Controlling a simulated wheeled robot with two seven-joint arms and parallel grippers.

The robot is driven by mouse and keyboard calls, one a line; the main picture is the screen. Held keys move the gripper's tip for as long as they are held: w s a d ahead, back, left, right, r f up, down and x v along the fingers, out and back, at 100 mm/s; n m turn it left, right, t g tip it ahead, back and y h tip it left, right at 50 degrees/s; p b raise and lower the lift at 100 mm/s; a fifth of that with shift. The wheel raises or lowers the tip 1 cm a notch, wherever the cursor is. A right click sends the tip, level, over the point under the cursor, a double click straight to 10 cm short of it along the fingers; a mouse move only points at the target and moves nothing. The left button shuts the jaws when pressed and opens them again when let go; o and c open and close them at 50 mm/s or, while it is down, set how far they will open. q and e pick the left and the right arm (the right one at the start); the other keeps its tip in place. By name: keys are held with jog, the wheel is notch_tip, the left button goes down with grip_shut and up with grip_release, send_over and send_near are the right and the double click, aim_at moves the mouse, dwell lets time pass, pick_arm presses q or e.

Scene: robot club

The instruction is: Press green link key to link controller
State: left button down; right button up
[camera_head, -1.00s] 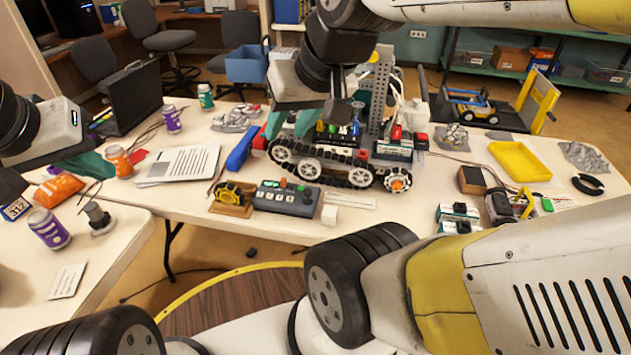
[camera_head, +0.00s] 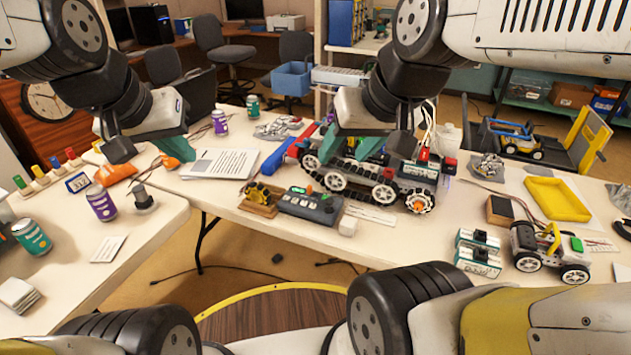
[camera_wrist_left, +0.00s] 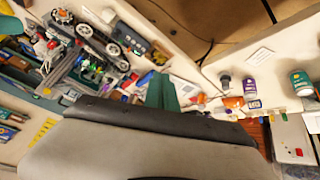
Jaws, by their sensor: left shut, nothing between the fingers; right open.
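The controller (camera_head: 308,206) is a grey box with dark knobs and an orange key, lying flat near the front edge of the main table. The controller also appears in the left wrist view (camera_wrist_left: 131,33), small and tilted. My left gripper (camera_head: 172,150) has teal fingers, shut and empty, in the air to the left of the controller above the paper sheet's left side. The same fingers show in the left wrist view (camera_wrist_left: 161,92). My right gripper (camera_head: 352,148) is open, in front of the tracked rover, partly hiding it.
A tracked rover (camera_head: 385,191) stands just behind the controller. Printed sheets (camera_head: 222,163), purple cans (camera_head: 101,203) and a yellow tray (camera_head: 557,198) are around.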

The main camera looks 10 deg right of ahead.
pick_arm(q)
jog(key=w+d+f+m+h, duration=0.1)
jog(key=w+d+f, duration=0.2)
jog(key=w+d, duration=0.7)
jog(key=h, duration=0.4)
send_over(323, 198)
notch_tip(323, 198, down, 23)
jog(key=shift+r+n+g, duration=0.2)
jog(key=shift+n+g, duration=0.1)
jog(key=shift+n, duration=0.1)
jog(key=shift+f, duration=4.4)
jog(key=shift+f, duration=0.4)
